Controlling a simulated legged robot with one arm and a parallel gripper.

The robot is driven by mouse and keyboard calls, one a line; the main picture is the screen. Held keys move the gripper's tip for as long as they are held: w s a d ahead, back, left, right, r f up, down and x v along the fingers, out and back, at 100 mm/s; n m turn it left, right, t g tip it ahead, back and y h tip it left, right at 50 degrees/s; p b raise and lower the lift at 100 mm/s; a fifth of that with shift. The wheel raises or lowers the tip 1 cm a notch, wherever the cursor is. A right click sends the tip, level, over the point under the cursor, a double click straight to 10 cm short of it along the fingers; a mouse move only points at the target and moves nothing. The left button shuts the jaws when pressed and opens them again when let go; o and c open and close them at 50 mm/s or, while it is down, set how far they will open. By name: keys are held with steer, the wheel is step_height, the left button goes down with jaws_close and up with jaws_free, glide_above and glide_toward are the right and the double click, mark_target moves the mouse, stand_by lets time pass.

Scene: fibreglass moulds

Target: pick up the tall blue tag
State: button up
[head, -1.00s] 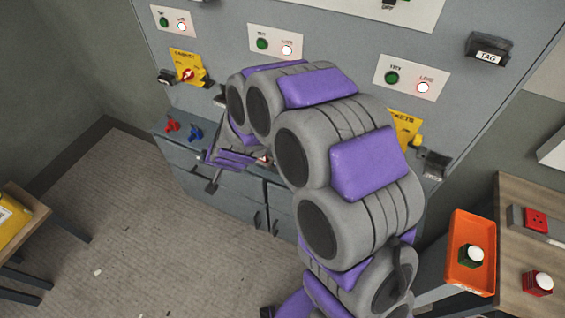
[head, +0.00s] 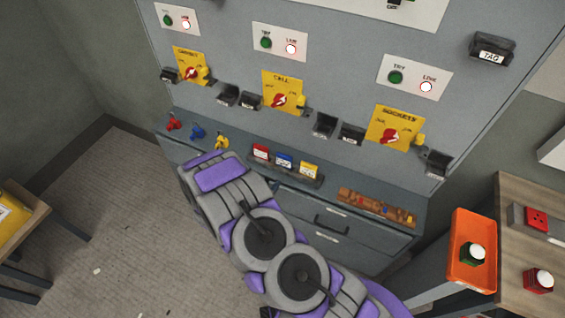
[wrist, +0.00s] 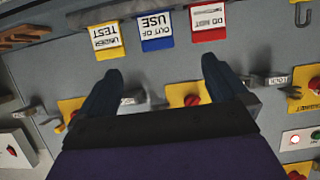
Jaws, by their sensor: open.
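The blue tag (head: 284,160) stands in a dark rack (head: 265,172) on the cabinet's ledge, between a red tag (head: 261,152) and a yellow tag (head: 309,170). In the wrist view the blue tag (wrist: 156,30) reads "OUT OF USE" upside down, between the yellow tag (wrist: 103,40) and the red tag (wrist: 208,21). My gripper (wrist: 161,67) is open and empty, its two fingers spread either side of the blue tag's line, apart from it in the picture. In the head view my arm's end is at the ledge, left of the rack; the fingers are not clear there.
Yellow switch plates (head: 283,92) with red knobs and small black holders (head: 324,124) line the panel. Red (head: 172,123), blue (head: 196,131) and yellow (head: 221,142) small items sit left on the ledge. A brown tray (head: 375,207) lies right of the rack. An orange tray (head: 471,251) stands at right.

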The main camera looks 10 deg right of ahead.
steer(key=b, duration=0.1)
glide_toward(283, 159)
steer(key=f+x, duration=0.1)
steer(key=x, duration=0.4)
steer(key=shift+w+b, duration=0.2)
steer(key=shift+b, duration=0.1)
steer(key=x, duration=0.3)
steer(key=b+x, duration=0.1)
steer(key=x, duration=0.1)
steer(key=shift+w+d+r, duration=0.1)
steer(key=shift+d+r, duration=0.15)
steer(key=shift+d, duration=0.15)
steer(key=shift+a, duration=0.15)
steer(key=shift+a, duration=0.1)
steer(key=c, duration=1)
